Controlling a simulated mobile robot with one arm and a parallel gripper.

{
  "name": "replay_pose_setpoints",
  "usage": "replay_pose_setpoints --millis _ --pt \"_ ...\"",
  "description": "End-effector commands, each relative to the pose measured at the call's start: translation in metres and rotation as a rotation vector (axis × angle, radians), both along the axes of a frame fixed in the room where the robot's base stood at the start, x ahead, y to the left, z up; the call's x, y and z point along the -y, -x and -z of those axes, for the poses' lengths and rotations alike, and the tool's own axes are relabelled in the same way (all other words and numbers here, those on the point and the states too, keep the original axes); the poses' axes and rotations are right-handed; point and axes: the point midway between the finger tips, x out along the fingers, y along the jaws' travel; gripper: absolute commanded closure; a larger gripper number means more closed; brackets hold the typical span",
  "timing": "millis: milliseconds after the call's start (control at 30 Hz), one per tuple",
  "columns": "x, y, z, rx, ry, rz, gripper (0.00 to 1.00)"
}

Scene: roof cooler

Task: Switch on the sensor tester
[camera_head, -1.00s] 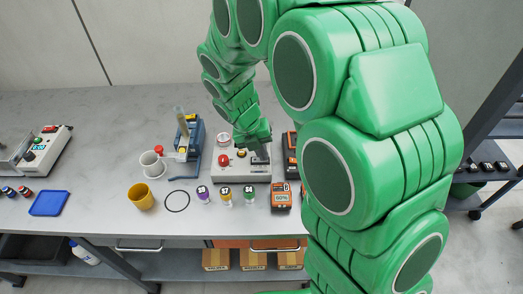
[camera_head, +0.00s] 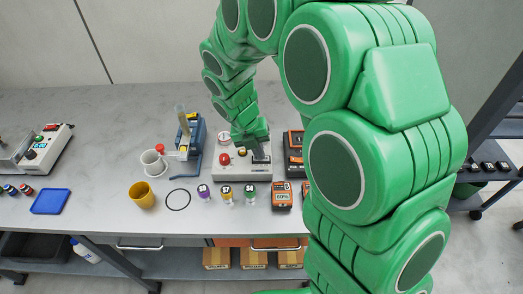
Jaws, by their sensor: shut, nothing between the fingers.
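A light grey box (camera_head: 232,174) with a red dome (camera_head: 225,159) on its top stands on the bench near the middle; it may be the sensor tester, but I cannot read a label. My gripper (camera_head: 260,153) is shut and empty, pointing down over the right part of this box. It hides part of the box's top, where a dark slot or lever sits. I cannot tell whether the fingertips touch it.
An orange meter (camera_head: 282,195) and several small colored-cap bottles (camera_head: 227,195) stand in front of the box. A dark device (camera_head: 294,150) is close on its right.

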Motion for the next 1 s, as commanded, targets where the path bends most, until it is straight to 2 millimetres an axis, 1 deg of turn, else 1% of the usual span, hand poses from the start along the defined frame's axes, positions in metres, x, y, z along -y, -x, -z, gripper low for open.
replay_pose_setpoints --millis 333,467,567,1000 --pt "-0.001 0.0 -0.001 0.001 -0.002 0.0 1.0" --pt "-0.002 -0.001 -0.009 0.003 -0.003 -0.001 1.0" --pt "-0.003 -0.002 -0.023 0.007 -0.005 -0.002 1.0" --pt "-0.007 -0.001 -0.103 0.005 -0.004 0.0 1.0"
